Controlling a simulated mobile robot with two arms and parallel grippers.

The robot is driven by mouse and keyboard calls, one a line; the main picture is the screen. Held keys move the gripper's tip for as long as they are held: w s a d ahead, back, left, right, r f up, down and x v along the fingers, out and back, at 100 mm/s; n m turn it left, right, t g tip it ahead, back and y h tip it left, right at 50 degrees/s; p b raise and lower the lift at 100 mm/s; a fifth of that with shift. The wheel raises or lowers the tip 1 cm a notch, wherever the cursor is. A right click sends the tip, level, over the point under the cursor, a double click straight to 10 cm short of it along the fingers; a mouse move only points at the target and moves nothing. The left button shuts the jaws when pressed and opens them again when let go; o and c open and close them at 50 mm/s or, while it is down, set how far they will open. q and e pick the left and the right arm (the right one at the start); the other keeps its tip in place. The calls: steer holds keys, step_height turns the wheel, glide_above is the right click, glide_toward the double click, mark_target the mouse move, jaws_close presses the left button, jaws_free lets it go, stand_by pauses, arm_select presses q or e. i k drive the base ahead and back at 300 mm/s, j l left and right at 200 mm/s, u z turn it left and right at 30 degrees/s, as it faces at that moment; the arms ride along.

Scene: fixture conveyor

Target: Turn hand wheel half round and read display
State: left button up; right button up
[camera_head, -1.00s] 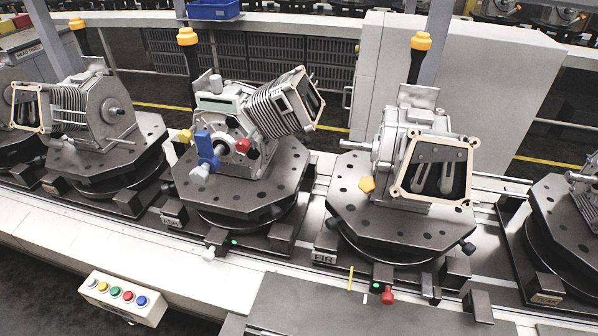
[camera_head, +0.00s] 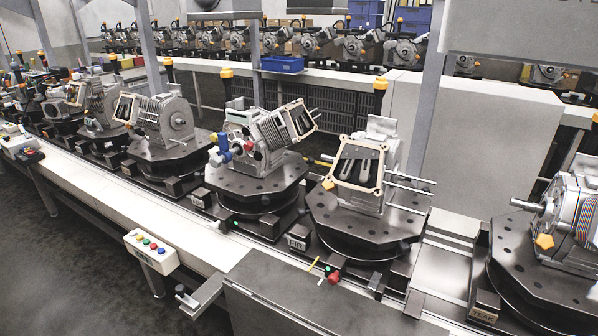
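Neither of my grippers is in view. I cannot pick out a hand wheel for certain. The fixture left of centre bears a grey finned machine (camera_head: 270,130) with a blue fitting (camera_head: 222,148), small red and yellow parts and a pale greenish panel (camera_head: 240,117). I cannot tell whether this panel is the display, and no reading on it is legible. The fixture labelled FIR (camera_head: 297,243) bears a machine with a tan open frame (camera_head: 354,163) facing me. The fixture labelled TEAK (camera_head: 484,315) stands at the right, its machine cut off by the picture edge.
A white button box (camera_head: 151,251) hangs on the conveyor's front edge. A grey metal table (camera_head: 300,300) stands in front, with a red button (camera_head: 333,278) near it. A large pale cabinet (camera_head: 480,130) and a blue bin (camera_head: 283,64) are behind. Dark floor lies clear at lower left.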

mark_target(216, 162)
steer(key=j+z, duration=0.1)
steer(key=z, duration=0.45)
steer(key=i+j+z, duration=0.15)
steer(key=j+z, duration=0.25)
steer(key=j, duration=0.35)
steer(key=j+z, duration=0.45)
steer(key=j, duration=0.25)
steer(key=i, duration=0.05)
